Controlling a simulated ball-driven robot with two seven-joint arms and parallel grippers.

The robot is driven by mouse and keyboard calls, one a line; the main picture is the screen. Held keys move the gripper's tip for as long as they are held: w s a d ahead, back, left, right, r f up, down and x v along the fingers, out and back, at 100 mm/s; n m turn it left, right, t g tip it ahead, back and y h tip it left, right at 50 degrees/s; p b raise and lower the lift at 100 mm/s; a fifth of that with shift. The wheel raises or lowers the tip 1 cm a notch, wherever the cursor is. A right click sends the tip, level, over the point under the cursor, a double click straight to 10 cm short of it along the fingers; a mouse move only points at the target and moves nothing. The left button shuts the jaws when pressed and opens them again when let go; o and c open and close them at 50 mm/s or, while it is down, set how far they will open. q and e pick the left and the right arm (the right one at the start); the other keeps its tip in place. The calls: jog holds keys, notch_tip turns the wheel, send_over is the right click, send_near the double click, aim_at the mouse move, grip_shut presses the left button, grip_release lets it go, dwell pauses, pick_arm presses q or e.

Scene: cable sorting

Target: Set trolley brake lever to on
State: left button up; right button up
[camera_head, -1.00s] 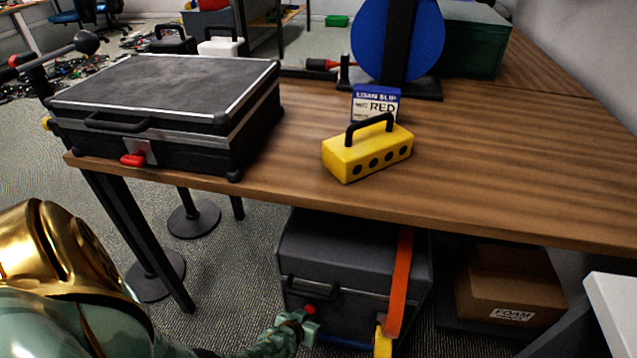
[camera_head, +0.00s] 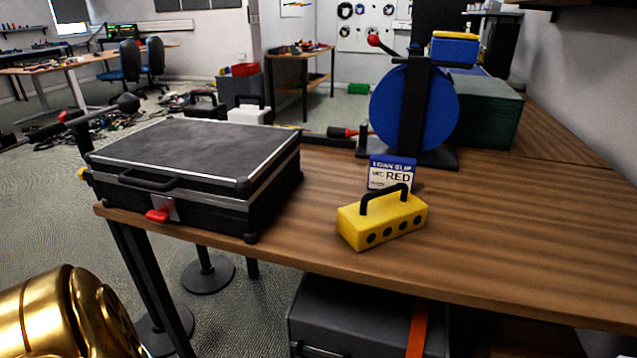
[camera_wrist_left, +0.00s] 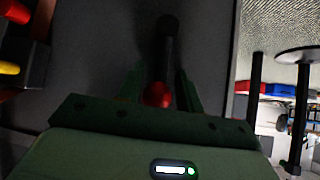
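In the left wrist view a dark rod (camera_wrist_left: 167,45) with a red ball knob (camera_wrist_left: 158,95) stands out from a dark grey surface. I cannot tell for sure that it is the trolley brake lever. My left gripper (camera_wrist_left: 160,85) has its two green fingers apart, one on each side of the red knob, with small gaps visible. In the head view the grey case (camera_head: 345,315) with an orange strap (camera_head: 417,330) shows under the table, cut off below. My left gripper and the knob are outside the head view. My right gripper is in neither view.
The wooden table (camera_head: 500,245) holds a black case (camera_head: 195,165), a yellow block with a handle (camera_head: 383,220), a label box (camera_head: 391,172) and a blue reel (camera_head: 388,110). A table leg and round floor bases stand at the lower left. Dark legs show in the wrist view.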

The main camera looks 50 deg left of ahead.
pick_arm(q)
jog(key=shift+s, duration=0.1)
